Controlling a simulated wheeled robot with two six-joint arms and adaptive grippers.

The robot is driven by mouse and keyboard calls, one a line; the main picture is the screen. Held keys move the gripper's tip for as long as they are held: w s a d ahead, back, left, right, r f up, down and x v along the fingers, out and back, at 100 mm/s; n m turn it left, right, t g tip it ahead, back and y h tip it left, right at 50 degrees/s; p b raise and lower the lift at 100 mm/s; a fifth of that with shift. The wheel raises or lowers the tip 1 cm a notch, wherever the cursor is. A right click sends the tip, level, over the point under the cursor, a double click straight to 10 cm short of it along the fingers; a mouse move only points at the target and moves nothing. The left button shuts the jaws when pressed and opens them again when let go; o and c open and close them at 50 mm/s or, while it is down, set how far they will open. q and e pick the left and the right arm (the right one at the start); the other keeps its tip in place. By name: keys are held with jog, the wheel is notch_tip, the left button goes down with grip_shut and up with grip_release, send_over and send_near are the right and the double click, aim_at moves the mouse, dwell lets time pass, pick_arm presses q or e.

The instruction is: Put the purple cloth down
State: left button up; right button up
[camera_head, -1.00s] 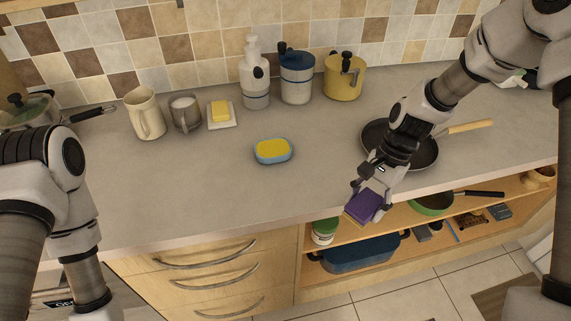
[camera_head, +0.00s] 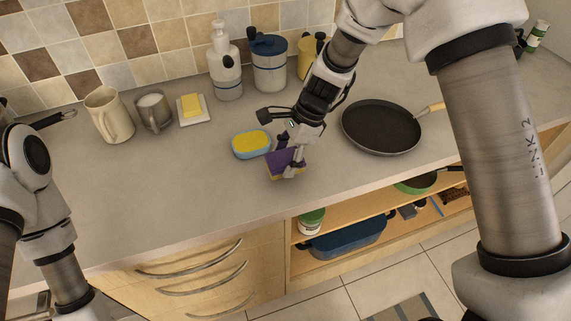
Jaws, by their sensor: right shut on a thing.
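The purple cloth (camera_head: 284,165), a small block-like piece with a tan underside, is in my right gripper (camera_head: 291,161). The right gripper is shut on it and points down over the counter (camera_head: 200,210). The cloth is just right of and in front of the blue dish with a yellow top (camera_head: 252,144). I cannot tell whether its lower edge touches the counter. The gripper hides part of the cloth.
A frying pan (camera_head: 381,128) lies to the right on the counter. A cream pitcher (camera_head: 109,114), a metal mug (camera_head: 154,112), a butter dish (camera_head: 194,109), a soap bottle (camera_head: 225,65) and a blue canister (camera_head: 269,63) stand behind. The front left counter is clear.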

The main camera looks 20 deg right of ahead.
notch_tip(320, 180, down, 3)
jog(key=shift+s+r+p, duration=0.1)
jog(key=shift+r+p, duration=0.05)
jog(key=shift+p, duration=0.15)
jog(key=shift+f, duration=0.5)
jog(key=o, duration=1.2)
jog(key=v, duration=1.2)
jog(key=shift+b, duration=0.4)
